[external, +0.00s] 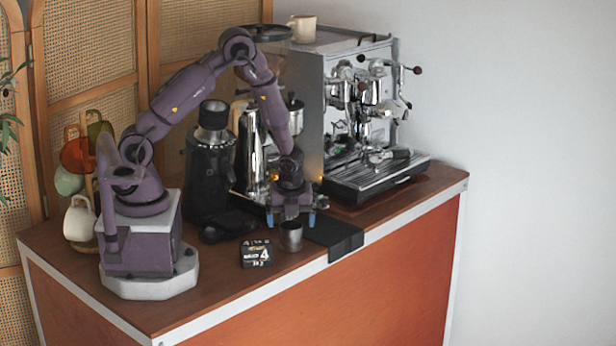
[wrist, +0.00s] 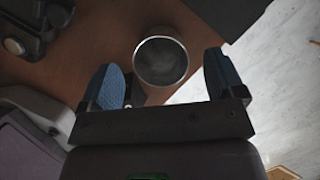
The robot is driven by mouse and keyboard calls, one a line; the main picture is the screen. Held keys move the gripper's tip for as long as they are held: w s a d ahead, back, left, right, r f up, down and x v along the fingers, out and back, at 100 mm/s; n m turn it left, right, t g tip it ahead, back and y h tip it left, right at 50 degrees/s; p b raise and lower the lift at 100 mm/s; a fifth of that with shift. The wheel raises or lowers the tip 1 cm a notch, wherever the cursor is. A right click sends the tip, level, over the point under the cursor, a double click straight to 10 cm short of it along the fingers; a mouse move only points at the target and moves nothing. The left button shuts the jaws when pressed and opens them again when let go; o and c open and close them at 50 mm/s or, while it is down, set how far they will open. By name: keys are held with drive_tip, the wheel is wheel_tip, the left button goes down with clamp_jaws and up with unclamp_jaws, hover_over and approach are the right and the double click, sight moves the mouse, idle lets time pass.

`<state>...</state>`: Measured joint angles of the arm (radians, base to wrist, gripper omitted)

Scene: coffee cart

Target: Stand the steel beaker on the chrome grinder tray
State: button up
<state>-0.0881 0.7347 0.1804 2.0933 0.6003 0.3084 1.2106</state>
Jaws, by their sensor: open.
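The steel beaker (external: 291,236) stands upright on the brown wooden top, near the front edge. In the wrist view the beaker (wrist: 161,61) shows its round rim and hollow inside. My gripper (external: 291,216) points down just above the beaker, with its blue fingertips apart. In the wrist view my gripper (wrist: 160,76) is open, with one finger to each side of the beaker and no visible grip on it. The chrome grinder (external: 250,150) stands behind my gripper. Its tray (external: 249,194) is low at its foot and partly hidden by my arm.
A black grinder (external: 209,165) stands left of the chrome one. A black box with white print (external: 256,253) lies left of the beaker. A black mat (external: 334,234) hangs over the front edge to its right. The espresso machine (external: 365,110) fills the back right.

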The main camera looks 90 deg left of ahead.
sight(291, 231)
drive_tip(key=x, duration=0.4)
drive_tip(key=shift+f, duration=0.2)
drive_tip(key=c, duration=1.1)
drive_tip(key=shift+r, duration=0.15)
